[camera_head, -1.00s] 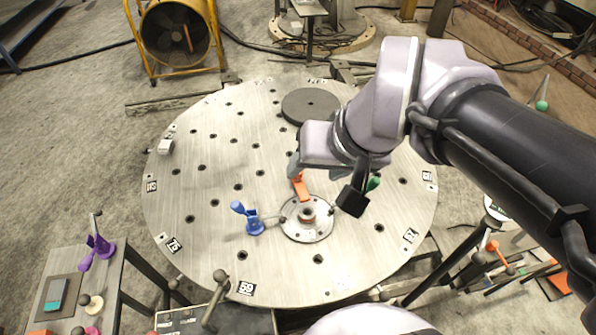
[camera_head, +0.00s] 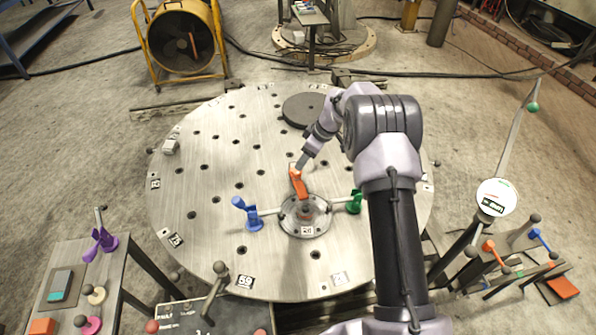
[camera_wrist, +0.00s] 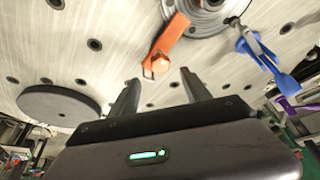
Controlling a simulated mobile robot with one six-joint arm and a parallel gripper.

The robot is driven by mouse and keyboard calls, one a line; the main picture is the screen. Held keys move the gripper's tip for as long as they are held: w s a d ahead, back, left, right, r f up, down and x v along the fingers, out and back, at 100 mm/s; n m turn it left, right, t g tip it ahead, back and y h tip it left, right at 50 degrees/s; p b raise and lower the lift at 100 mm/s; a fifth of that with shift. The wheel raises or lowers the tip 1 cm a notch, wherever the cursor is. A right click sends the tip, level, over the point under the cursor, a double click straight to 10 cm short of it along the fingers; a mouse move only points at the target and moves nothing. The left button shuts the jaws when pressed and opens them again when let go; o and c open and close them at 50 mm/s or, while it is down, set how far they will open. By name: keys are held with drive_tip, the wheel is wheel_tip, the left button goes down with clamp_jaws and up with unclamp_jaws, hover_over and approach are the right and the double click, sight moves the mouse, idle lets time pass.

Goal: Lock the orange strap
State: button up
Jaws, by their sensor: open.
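The orange strap (camera_head: 298,183) stands at the far side of a round metal flange (camera_head: 290,221) on the big round table. In the wrist view the orange strap (camera_wrist: 172,40) runs from the flange (camera_wrist: 205,12) toward my gripper, its holed end just beyond the fingertips. My gripper (camera_head: 302,162) is at the strap's far end in the head view. In the wrist view my gripper (camera_wrist: 158,82) is open, with a gap between its fingers and nothing held. I cannot tell whether a finger touches the strap.
A blue strap (camera_head: 248,215) is left of the flange and a green one (camera_head: 354,202) right of it. A dark disc (camera_head: 302,107) lies behind on the round table (camera_head: 205,165). Side tables with clamps stand at left and right. The table's left half is mostly clear.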

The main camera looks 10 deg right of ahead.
sight(297, 174)
drive_tip(key=b+x, duration=0.1)
drive_tip(key=x, duration=0.6)
drive_tip(key=shift+f, duration=0.15)
drive_tip(key=shift+s+b, duration=0.1)
drive_tip(key=shift+b, duration=0.2)
clamp_jaws()
